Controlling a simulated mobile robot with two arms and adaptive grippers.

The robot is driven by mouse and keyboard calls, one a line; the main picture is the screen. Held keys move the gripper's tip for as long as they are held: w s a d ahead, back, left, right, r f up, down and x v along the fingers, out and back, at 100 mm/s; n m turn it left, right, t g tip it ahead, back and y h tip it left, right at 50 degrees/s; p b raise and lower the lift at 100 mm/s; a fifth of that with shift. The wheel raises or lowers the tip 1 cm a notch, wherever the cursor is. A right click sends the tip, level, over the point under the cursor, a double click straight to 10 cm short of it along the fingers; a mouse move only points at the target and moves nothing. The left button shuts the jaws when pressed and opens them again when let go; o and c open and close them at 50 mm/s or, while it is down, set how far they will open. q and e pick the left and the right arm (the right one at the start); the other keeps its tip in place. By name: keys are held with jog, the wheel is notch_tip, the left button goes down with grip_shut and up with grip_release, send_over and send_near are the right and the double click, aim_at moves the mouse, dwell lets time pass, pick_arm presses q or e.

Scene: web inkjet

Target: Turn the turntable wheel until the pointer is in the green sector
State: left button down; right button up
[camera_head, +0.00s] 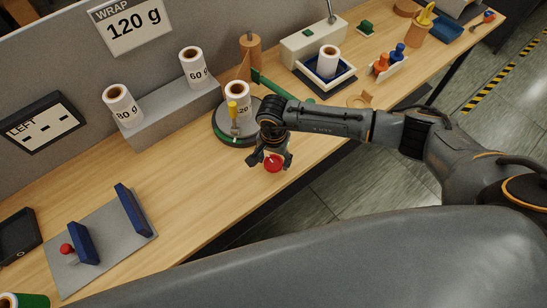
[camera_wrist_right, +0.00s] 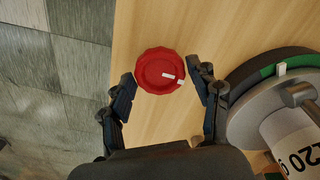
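The turntable (camera_head: 222,128) is a round grey disc with a dark rim on the bench, bearing a white roll (camera_head: 237,97) marked 120. In the right wrist view its rim (camera_wrist_right: 240,75) shows black and green parts, with a small white tab (camera_wrist_right: 281,68) at the green part (camera_wrist_right: 300,62). A red scalloped round knob (camera_wrist_right: 160,70) with white marks lies near the bench's front edge; it also shows in the head view (camera_head: 273,164). My right gripper (camera_wrist_right: 165,88) is open over the knob, a finger on either side, not visibly gripping. My left gripper is out of view.
A grey stand (camera_head: 160,118) with rolls marked 80 and 60 is left of the turntable. A grey plate (camera_head: 105,248) with blue blocks lies at left. A blue-lined tray (camera_head: 325,77) is behind my right arm.

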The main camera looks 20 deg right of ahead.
jog(key=c, duration=0.6)
